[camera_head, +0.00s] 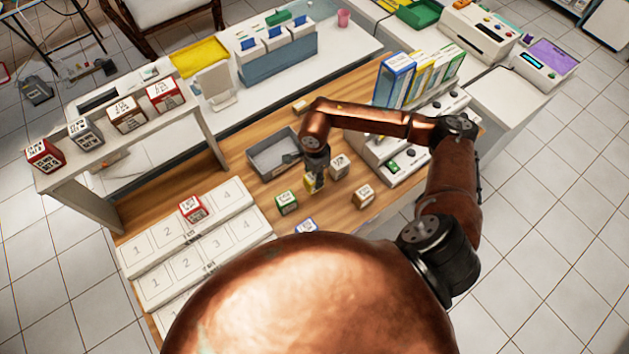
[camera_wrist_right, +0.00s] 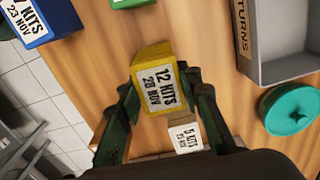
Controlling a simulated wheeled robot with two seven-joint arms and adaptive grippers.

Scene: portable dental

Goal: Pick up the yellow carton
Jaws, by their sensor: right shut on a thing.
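The yellow carton (camera_head: 310,186) stands over the wooden bench, partly covered by my right gripper in the head view. In the right wrist view the yellow carton (camera_wrist_right: 154,72) shows its "12 KITS 28 NOV" label. My right gripper (camera_head: 314,172) points down at it. In the wrist view the fingers of my right gripper (camera_wrist_right: 165,95) press on the carton's two sides. I cannot tell whether the carton touches the bench. My left gripper is not in view.
A green carton (camera_head: 287,202), a blue carton (camera_head: 306,227), a white-and-tan carton (camera_head: 363,196) and a grey carton (camera_head: 340,166) stand close by. A grey returns tray (camera_wrist_right: 257,72) lies beside them. White numbered racks (camera_head: 190,262) and a raised shelf (camera_head: 130,140) are at left.

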